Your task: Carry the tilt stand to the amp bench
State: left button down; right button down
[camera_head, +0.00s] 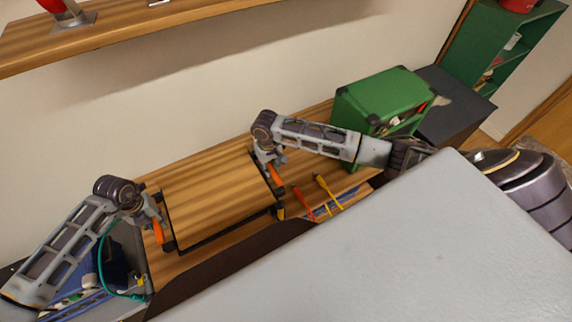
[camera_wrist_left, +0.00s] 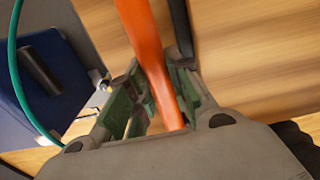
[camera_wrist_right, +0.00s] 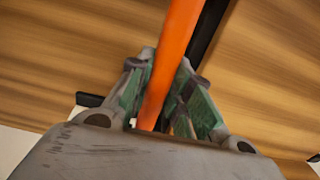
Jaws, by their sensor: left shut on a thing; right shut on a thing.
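My left gripper (camera_head: 156,222) is shut on the left orange handle, which also shows in the left wrist view (camera_wrist_left: 146,50). My right gripper (camera_head: 272,165) is shut on the right orange handle, seen between the fingers in the right wrist view (camera_wrist_right: 172,58). The stand's underside is hidden.
A green amp cabinet (camera_head: 385,100) stands on the bench to the right. Orange- and yellow-ended cables (camera_head: 322,188) lie near the bench's front edge. A blue case (camera_head: 112,262) and a teal cable (camera_head: 104,270) are at the left. A wooden shelf (camera_head: 130,38) hangs above.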

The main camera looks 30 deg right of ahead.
pick_arm(q)
jog(key=shift+w+f, duration=0.1)
jog(key=shift+f, duration=0.05)
pick_arm(e)
jog(key=shift+w+f, duration=0.1)
jog(key=shift+f, duration=0.05)
pick_arm(q)
jog(key=c, duration=1.3)
grip_release()
pick_arm(e)
jog(key=c, duration=1.3)
grip_release()
pick_arm(q)
notch_tip(320, 180, up, 12)
pick_arm(e)
notch_tip(320, 180, up, 12)
pick_arm(q)
jog(key=shift+s+d+f, duration=0.1)
jog(key=shift+s, duration=0.1)
pick_arm(e)
jog(key=shift+s+d, duration=0.1)
jog(key=shift+s, duration=0.1)
